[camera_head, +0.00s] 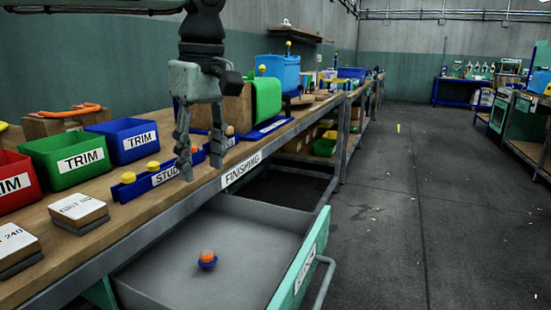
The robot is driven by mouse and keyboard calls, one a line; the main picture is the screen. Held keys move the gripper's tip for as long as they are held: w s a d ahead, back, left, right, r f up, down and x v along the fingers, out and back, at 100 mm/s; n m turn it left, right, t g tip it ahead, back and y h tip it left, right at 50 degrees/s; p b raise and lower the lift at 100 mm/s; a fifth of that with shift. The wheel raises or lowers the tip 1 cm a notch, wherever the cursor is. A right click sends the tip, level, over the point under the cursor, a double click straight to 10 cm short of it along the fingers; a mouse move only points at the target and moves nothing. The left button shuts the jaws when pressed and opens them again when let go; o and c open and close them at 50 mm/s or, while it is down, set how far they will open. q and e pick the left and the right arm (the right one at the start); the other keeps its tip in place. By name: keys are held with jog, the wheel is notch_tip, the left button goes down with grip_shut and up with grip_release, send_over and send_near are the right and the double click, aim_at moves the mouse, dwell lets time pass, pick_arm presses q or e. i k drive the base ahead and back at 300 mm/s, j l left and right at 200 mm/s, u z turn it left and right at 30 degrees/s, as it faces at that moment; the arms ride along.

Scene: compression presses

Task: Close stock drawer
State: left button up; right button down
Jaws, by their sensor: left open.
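The stock drawer (305,262) is pulled out from under the workbench, with a teal front and a grey handle (318,284) facing the aisle on the right. My left gripper (202,168) points down above the bench's front edge, near the blue STUD holder. Its fingers are apart and I see nothing between them. It is up and to the left of the drawer front and not touching it. My right gripper is not in view.
A dark open compartment (275,190) lies beyond the drawer. The aisle floor (420,220) on the right is mostly clear.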

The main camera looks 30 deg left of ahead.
aim_at(269, 256)
jog(key=k+l, duration=1.15)
jog(key=l, duration=0.25)
